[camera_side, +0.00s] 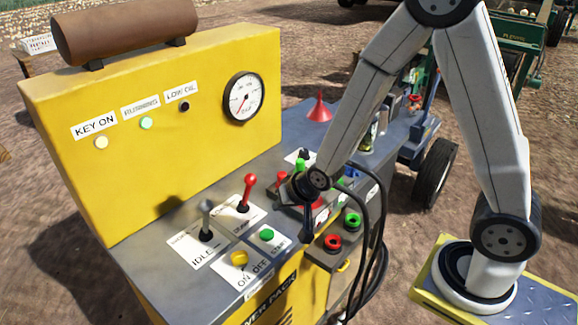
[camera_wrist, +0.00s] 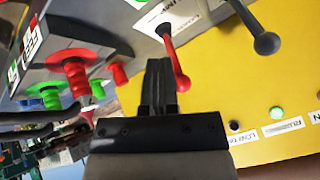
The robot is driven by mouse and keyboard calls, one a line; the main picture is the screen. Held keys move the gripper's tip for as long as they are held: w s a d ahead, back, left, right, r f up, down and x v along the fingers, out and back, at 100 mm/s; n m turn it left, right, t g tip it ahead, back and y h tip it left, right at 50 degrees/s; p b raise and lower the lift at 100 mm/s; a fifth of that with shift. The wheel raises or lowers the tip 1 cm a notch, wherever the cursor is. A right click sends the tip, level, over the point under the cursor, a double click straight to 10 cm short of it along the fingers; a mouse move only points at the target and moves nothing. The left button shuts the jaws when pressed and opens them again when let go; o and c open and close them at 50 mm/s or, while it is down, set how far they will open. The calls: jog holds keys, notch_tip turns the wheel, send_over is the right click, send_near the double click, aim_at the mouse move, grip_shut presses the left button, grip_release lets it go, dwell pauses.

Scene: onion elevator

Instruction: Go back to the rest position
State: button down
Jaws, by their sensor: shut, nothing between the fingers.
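My gripper (camera_wrist: 158,66) is shut and empty in the wrist view, its dark fingers together. In the side view my arm reaches down over the control panel, and its dark end (camera_side: 307,222) is by the right part of the panel. A red-knobbed lever (camera_side: 248,190) stands on the panel left of my gripper. In the wrist view the red lever (camera_wrist: 175,60) shows just right of my fingers; I cannot tell whether they touch. A grey-knobbed lever (camera_side: 206,215) stands at the IDLE label and also shows in the wrist view (camera_wrist: 260,35).
A yellow upright panel (camera_side: 170,170) carries a gauge (camera_side: 246,97), a lit green RUNNING lamp (camera_side: 145,123) and a dark LOW OIL lamp (camera_side: 184,106). Yellow (camera_side: 239,258) and green (camera_side: 267,235) buttons sit in front. Red and green knobs and black hoses (camera_side: 378,235) crowd the right.

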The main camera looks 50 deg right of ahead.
jog(key=s+d+r+n+g, duration=0.1)
jog(key=s+r+n+g, duration=0.1)
jog(key=s, duration=0.4)
jog(key=s+d+r+n+g, duration=0.2)
jog(key=s+r+n, duration=0.1)
jog(key=s, duration=0.3)
jog(key=shift+r+n+g+h, duration=0.3)
jog(key=shift+n+g, duration=0.1)
